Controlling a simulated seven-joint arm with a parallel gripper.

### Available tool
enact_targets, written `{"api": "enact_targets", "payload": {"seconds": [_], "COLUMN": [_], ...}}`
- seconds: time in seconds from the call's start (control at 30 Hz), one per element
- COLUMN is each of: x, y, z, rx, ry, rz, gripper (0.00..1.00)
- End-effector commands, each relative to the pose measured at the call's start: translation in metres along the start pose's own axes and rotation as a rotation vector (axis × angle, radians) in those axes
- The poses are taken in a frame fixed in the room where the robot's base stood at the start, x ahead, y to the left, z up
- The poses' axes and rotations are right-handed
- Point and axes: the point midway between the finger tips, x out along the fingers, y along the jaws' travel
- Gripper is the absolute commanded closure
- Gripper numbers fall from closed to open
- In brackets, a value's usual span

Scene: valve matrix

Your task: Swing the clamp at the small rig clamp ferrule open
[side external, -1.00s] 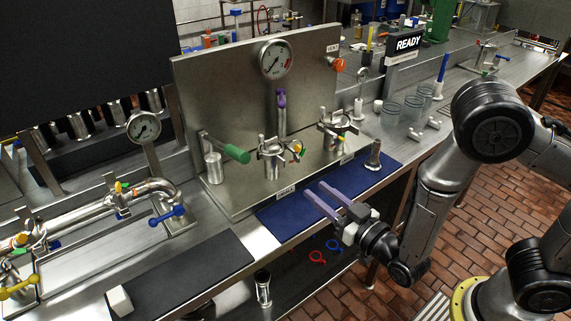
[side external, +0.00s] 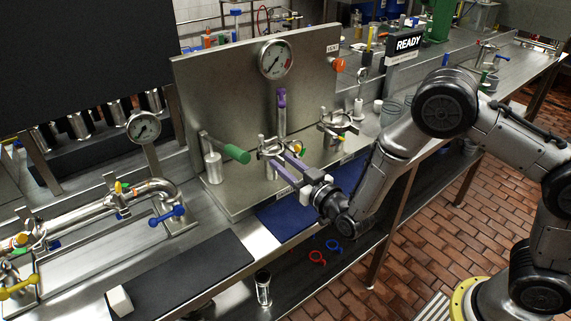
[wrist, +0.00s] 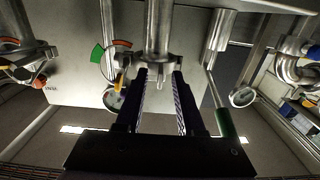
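Two steel pipe clamps stand before the upright steel panel. The left clamp (side external: 262,149) sits on a short vertical pipe, and the right clamp (side external: 336,122) stands farther along the bench. I cannot read which is the small rig one. My gripper (side external: 284,161) is at the left clamp, its two purple fingers reaching in from the front right. In the wrist view the fingers (wrist: 160,76) are apart, with the clamp (wrist: 156,62) just beyond and between the tips; contact is unclear. An orange-yellow wing nut (wrist: 119,83) shows left of the left finger. The clamp looks closed, but fingers hide part of it.
A green-handled lever (side external: 236,153) lies close left of the left clamp. A purple-topped valve (side external: 281,100) and a pressure gauge (side external: 276,60) are behind it. A blue mat (side external: 290,217) lies in front, below my gripper. A black mat (side external: 185,275) lies at front left.

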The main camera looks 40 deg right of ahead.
Motion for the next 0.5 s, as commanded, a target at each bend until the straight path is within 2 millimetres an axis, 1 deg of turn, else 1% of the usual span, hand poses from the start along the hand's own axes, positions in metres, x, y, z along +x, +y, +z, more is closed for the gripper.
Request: {"api": "enact_targets", "payload": {"seconds": [0.1, 0.13, 0.33, 0.5], "x": [-0.0001, -0.0001, -0.0003, -0.0004], "y": [0.0001, 0.0001, 0.0001, 0.0001], "z": [0.0, 0.0, 0.0, 0.0], "rx": [0.0, 0.0, 0.0, 0.0], "ry": [0.0, 0.0, 0.0, 0.0], "rz": [0.0, 0.0, 0.0, 0.0], "gripper": [0.62, 0.64, 1.0, 1.0]}}
